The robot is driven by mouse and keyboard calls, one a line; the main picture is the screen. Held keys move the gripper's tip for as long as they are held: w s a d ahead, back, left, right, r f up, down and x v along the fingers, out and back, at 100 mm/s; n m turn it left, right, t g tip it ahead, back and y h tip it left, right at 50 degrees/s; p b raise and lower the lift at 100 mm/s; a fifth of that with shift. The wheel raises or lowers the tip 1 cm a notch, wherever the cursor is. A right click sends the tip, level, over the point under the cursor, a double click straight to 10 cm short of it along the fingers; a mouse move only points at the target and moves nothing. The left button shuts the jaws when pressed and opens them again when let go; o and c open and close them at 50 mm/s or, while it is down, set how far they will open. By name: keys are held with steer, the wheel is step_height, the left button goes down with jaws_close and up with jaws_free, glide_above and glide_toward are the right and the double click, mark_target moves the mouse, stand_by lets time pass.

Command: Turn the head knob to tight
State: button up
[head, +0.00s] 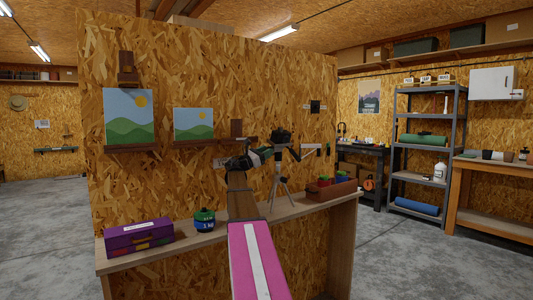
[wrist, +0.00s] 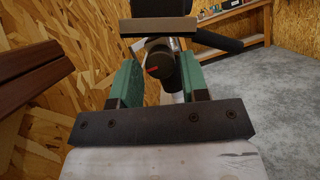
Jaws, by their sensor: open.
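A tripod (head: 277,182) stands on the plank bench in the head view, with a black camera (head: 283,136) on top. In the wrist view, the dark round head knob (wrist: 160,62) faces me and carries a red mark. My gripper (wrist: 157,76) is open, with one green finger on each side of the knob. The knob's far part is hidden, and I cannot tell whether either finger touches it. In the head view my gripper (head: 257,156) is beside the tripod head, at its left. I cannot read any tight or loose marking.
On the bench shelf (head: 186,241) stand a purple box (head: 138,236), a blue and green can-like item (head: 204,221) and a brown crate (head: 331,190). Two landscape pictures (head: 129,116) rest on a wall ledge behind. A black handle (wrist: 218,40) sticks out right of the knob.

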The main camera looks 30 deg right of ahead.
steer(key=shift+d+r, duration=0.1)
steer(key=shift+d, duration=0.15)
steer(key=c, duration=0.6)
steer(key=shift+m+g, duration=0.6)
steer(key=shift+m, duration=0.5)
steer(key=shift+c, duration=0.2)
steer(key=o, duration=0.6)
steer(key=shift+o, duration=0.2)
steer(key=shift+a, duration=0.1)
steer(key=s+v, duration=0.1)
steer(key=v, duration=0.9)
steer(key=shift+w+a, duration=0.35)
steer(key=shift+w, duration=0.2)
